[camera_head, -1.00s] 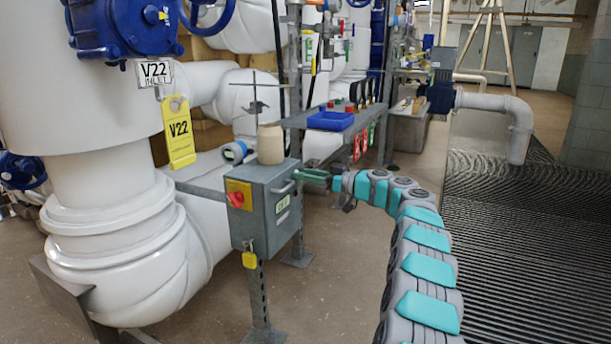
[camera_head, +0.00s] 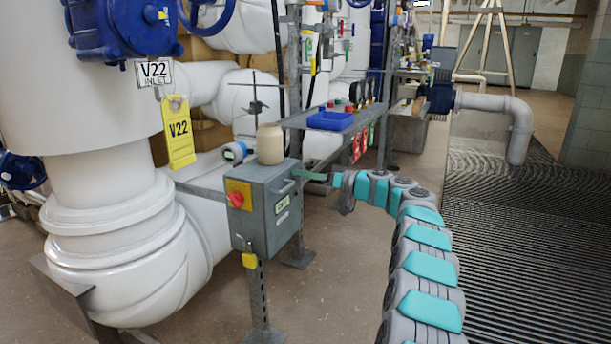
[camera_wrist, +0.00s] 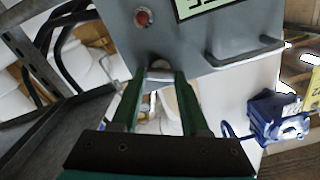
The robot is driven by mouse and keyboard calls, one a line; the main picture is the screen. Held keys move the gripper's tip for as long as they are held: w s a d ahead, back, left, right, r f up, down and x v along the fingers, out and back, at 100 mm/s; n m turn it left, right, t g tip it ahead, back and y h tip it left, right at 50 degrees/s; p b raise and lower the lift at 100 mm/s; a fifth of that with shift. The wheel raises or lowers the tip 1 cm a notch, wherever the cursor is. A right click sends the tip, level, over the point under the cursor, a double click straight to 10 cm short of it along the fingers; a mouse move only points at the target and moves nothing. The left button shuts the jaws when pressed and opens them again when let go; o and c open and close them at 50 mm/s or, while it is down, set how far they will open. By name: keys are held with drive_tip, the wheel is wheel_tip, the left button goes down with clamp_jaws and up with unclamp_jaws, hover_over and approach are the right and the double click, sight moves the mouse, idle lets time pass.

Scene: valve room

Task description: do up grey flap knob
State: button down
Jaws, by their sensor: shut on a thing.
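The grey box (camera_head: 265,205) stands on a post left of my arm in the head view. Its grey face (camera_wrist: 210,30) fills the top of the wrist view. The grey flap knob (camera_wrist: 159,66) is a small rounded piece at the lower edge of that face, partly covered by the fingers. My gripper (camera_wrist: 159,76) has its two green fingers shut on it, one on each side. In the head view my gripper (camera_head: 314,176) is at the box's right side, and the knob cannot be made out there.
The box carries a bar handle (camera_wrist: 245,52), a small red button (camera_wrist: 143,17) and a green-edged label. A beige jar (camera_head: 270,145) stands on top. Large white pipes fill the left; floor grating lies right.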

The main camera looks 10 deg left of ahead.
drive_tip(key=shift+w+f+m+p, duration=0.1)
drive_tip(key=shift+m+p, duration=1.5)
drive_tip(key=shift+m, duration=1.6)
drive_tip(key=shift+w+f+m+p, duration=0.1)
drive_tip(key=shift+m+p, duration=1.45)
drive_tip(key=shift+m, duration=1.65)
drive_tip(key=shift+c, duration=2)
unclamp_jaws()
